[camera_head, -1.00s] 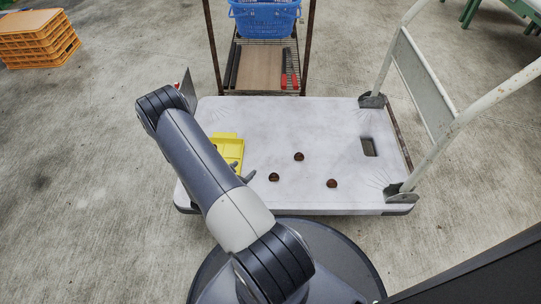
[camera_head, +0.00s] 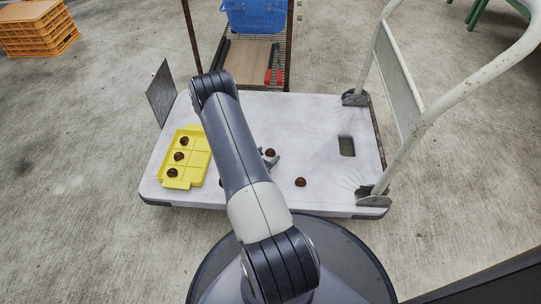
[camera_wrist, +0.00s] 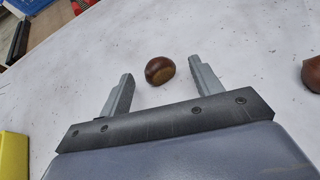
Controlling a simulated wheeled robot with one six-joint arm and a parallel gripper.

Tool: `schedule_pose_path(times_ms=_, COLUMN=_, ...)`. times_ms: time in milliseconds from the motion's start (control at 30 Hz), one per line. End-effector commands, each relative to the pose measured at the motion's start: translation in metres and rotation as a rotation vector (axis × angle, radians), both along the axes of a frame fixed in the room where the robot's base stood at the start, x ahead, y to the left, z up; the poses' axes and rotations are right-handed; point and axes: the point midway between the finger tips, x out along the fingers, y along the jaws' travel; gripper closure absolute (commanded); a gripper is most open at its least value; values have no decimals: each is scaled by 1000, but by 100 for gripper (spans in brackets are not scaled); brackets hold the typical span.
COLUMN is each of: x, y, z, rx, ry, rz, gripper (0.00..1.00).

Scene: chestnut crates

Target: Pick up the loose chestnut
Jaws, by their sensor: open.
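A loose brown chestnut (camera_head: 270,152) lies on the white cart deck. My gripper (camera_head: 273,162) is open and empty, low by this chestnut and partly hidden behind my arm in the head view. A second loose chestnut (camera_head: 300,182) lies nearer the front edge. One also shows at the right edge of the wrist view (camera_wrist: 312,75). A third, seen earlier, is hidden behind my arm.
A yellow tray (camera_head: 203,160) with three chestnuts in its compartments lies on the deck's left part. The cart's handle (camera_head: 402,70) rises at the right. A rack with a blue basket (camera_head: 256,15) stands behind. The deck's right part is clear except for a slot (camera_head: 346,146).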

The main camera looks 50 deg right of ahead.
Motion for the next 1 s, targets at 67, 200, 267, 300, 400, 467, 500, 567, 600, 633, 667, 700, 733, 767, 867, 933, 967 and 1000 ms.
schedule_pose_path(times_ms=67, x=2, y=-11, z=-7, rx=-1, ry=-2, rz=-2, gripper=39)
schedule_pose_path(times_ms=200, x=4, y=-18, z=-8, rx=0, ry=-1, rz=1, gripper=39)
schedule_pose_path(times_ms=267, x=4, y=-18, z=-7, rx=0, ry=-1, rz=1, gripper=39)
schedule_pose_path(times_ms=300, x=4, y=-18, z=-7, rx=0, ry=0, rz=1, gripper=39)
schedule_pose_path(times_ms=400, x=4, y=-18, z=-7, rx=0, ry=0, rz=1, gripper=39)
schedule_pose_path(times_ms=467, x=4, y=-18, z=-7, rx=0, ry=0, rz=1, gripper=44)
schedule_pose_path(times_ms=500, x=4, y=-18, z=-7, rx=0, ry=0, rz=1, gripper=47)
schedule_pose_path(times_ms=567, x=4, y=-18, z=-7, rx=0, ry=0, rz=1, gripper=52)
schedule_pose_path(times_ms=600, x=4, y=-17, z=-7, rx=0, ry=0, rz=1, gripper=55)
schedule_pose_path(times_ms=633, x=4, y=-17, z=-7, rx=0, ry=0, rz=1, gripper=57)
schedule_pose_path(times_ms=667, x=4, y=-17, z=-7, rx=0, ry=0, rz=1, gripper=60)
schedule_pose_path(times_ms=700, x=4, y=-17, z=-7, rx=0, ry=0, rz=1, gripper=63)
schedule_pose_path(times_ms=733, x=4, y=-17, z=-7, rx=0, ry=0, rz=1, gripper=66)
schedule_pose_path(times_ms=767, x=4, y=-17, z=-7, rx=0, ry=0, rz=1, gripper=68)
schedule_pose_path(times_ms=867, x=4, y=-17, z=-7, rx=0, ry=0, rz=1, gripper=76)
schedule_pose_path(times_ms=933, x=4, y=-17, z=-7, rx=0, ry=0, rz=1, gripper=82)
schedule_pose_path(times_ms=967, x=4, y=-17, z=-7, rx=0, ry=0, rz=1, gripper=84)
schedule_pose_path(times_ms=1000, x=4, y=-17, z=-7, rx=0, ry=0, rz=1, gripper=86)
